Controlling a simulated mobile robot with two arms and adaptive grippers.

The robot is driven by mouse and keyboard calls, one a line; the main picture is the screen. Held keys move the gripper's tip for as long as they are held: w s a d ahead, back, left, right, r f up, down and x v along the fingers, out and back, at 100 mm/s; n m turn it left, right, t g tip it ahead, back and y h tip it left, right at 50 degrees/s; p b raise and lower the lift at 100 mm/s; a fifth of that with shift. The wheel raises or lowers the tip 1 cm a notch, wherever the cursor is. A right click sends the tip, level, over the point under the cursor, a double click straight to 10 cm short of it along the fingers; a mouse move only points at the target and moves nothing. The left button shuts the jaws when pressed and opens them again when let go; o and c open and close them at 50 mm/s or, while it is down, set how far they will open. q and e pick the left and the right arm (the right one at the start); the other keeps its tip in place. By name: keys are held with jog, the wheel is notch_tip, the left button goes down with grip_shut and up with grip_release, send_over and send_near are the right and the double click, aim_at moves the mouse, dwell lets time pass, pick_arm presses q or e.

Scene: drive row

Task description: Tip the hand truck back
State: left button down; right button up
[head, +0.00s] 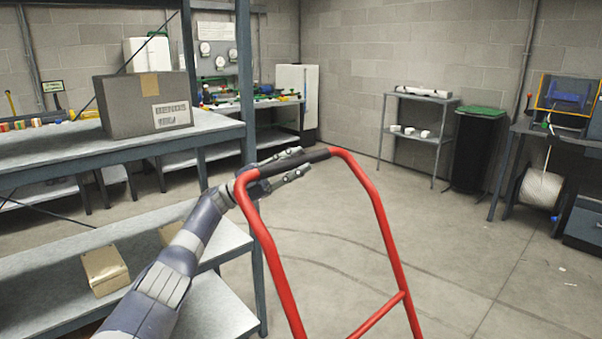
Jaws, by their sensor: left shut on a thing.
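The red hand truck (382,222) stands in front of me in the head view. Its looped handle is at the top with a black grip (300,161) on the crossbar. The lower frame and wheels are out of the picture, so I cannot tell how far it leans. My left arm comes in from the lower left. My left gripper (283,171) is shut on the handle at the left part of the black grip. My right gripper is not in view.
Metal shelving (50,262) with a grey box (145,103) stands close on the left. A black bin (474,150), a small shelf (420,98) and a cable reel (541,188) stand along the back and right. The concrete floor (480,265) right of the hand truck is clear.

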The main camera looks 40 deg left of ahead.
pick_arm(q)
jog(key=shift+a+r, duration=0.25)
jog(key=shift+a, duration=0.1)
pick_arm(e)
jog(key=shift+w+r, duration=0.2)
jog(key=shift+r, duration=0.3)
pick_arm(q)
jog(key=c, duration=1.3)
grip_release()
jog(key=shift+f, duration=0.2)
jog(key=shift+s+a+f, duration=0.15)
jog(key=shift+s+a, duration=0.05)
jog(key=shift+a, duration=0.05)
jog(key=v, duration=0.7)
jog(key=shift+d+f, duration=0.1)
